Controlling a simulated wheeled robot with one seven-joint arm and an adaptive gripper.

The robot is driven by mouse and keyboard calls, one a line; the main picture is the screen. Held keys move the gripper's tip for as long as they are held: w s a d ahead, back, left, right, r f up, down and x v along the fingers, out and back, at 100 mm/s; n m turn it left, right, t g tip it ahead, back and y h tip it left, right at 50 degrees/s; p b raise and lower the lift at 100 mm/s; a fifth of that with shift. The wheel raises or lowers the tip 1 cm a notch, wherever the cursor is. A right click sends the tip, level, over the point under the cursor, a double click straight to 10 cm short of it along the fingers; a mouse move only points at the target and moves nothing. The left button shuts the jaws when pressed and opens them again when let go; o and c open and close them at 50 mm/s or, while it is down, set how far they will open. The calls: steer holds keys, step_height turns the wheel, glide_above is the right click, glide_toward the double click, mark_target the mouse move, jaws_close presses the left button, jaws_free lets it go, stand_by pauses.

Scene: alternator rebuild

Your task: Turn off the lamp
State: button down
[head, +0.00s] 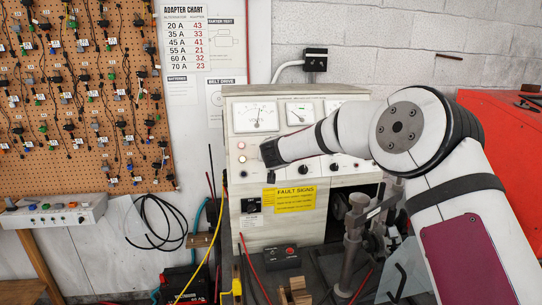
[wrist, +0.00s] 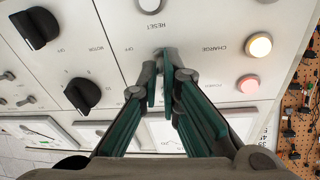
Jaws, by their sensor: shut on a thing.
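The test bench panel (head: 258,181) carries a round cream lamp (wrist: 258,45) and a pinkish-red lamp (wrist: 248,84), by the word CHARGE in the wrist view. Both look bright. They also show small at the panel's left in the head view. My gripper (wrist: 164,78) is at the panel, its fingertips close together between the words CHARGE and MOTOR, below RESET. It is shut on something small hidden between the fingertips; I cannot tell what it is. In the head view my wrist covers the fingertips.
Two black knobs (wrist: 36,27) and small toggle switches (wrist: 26,101) sit left in the wrist view. A pale round button (wrist: 151,4) is at the top. Gauges (head: 255,117) line the panel's top. Cables (head: 189,256) hang left of the bench.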

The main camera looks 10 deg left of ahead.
steer(key=shift+s+f+t, duration=0.1)
steer(key=shift+s+t, duration=0.05)
steer(key=shift+t, duration=0.15)
steer(key=shift+s+f+t+y, duration=0.15)
steer(key=shift+f+t+y, duration=0.25)
steer(key=shift+t, duration=0.8)
steer(key=shift+f+m+t+b, duration=0.35)
steer(key=shift+t+b, duration=0.3)
steer(key=shift+t, duration=0.25)
steer(key=shift+s+f+t, duration=0.1)
steer(key=shift+t, duration=0.3)
steer(key=c, duration=1.8)
jaws_free()
steer(key=s, duration=0.4)
steer(key=s+d+f, duration=0.1)
steer(key=s, duration=0.2)
steer(key=s+d, duration=0.1)
steer(key=s, duration=0.3)
steer(key=shift+s+f, duration=0.3)
steer(key=shift+s, duration=0.05)
